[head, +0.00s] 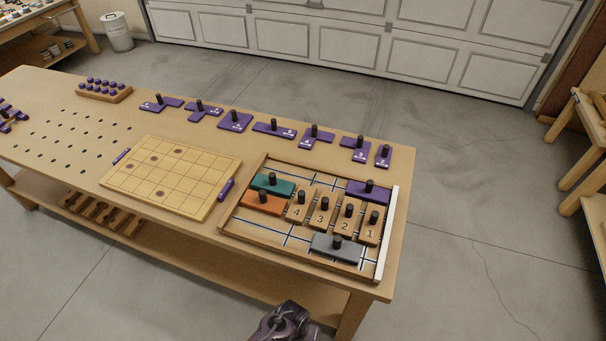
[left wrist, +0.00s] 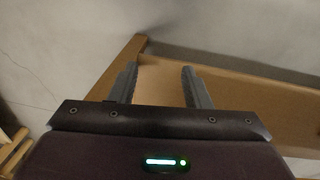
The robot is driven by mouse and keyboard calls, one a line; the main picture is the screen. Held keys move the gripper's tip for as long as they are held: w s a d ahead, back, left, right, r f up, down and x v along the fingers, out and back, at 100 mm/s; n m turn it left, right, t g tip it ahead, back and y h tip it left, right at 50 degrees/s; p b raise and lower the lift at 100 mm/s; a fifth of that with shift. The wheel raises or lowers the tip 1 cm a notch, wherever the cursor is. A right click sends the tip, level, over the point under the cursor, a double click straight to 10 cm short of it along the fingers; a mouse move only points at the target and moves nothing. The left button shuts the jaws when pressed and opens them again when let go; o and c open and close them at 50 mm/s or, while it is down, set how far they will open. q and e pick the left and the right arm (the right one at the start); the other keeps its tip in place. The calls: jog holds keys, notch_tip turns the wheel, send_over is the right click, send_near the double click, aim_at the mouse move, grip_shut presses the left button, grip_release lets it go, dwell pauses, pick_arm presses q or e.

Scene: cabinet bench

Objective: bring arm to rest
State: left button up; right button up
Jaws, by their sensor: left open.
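My left gripper (left wrist: 159,70) shows in the left wrist view with its two grey fingers apart and nothing between them. Beyond the fingers is a plain wooden surface (left wrist: 230,92) with a raised edge; I cannot tell which piece of furniture it is. In the head view a dark part of my own arm shows at the bottom edge, in front of the bench (head: 215,240); its fingers cannot be made out. My right gripper is not in view.
On the bench are a framed tray (head: 253,236) of coloured and numbered handled blocks, a grid board (head: 190,203), several purple handled pieces (head: 235,122) and a peg rack (head: 104,95). Wooden furniture (head: 580,130) stands at right. Floor (head: 480,190) between is clear.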

pick_arm(q)
jog(key=s+a+f+t+y+b, duration=0.1)
jog(key=s+a+f+b, duration=0.6)
jog(key=s+a+f, duration=1.4)
jog(key=shift+s+a+f+n, duration=0.25)
jog(key=shift+a+f+n, duration=0.2)
jog(key=shift+a, duration=0.2)
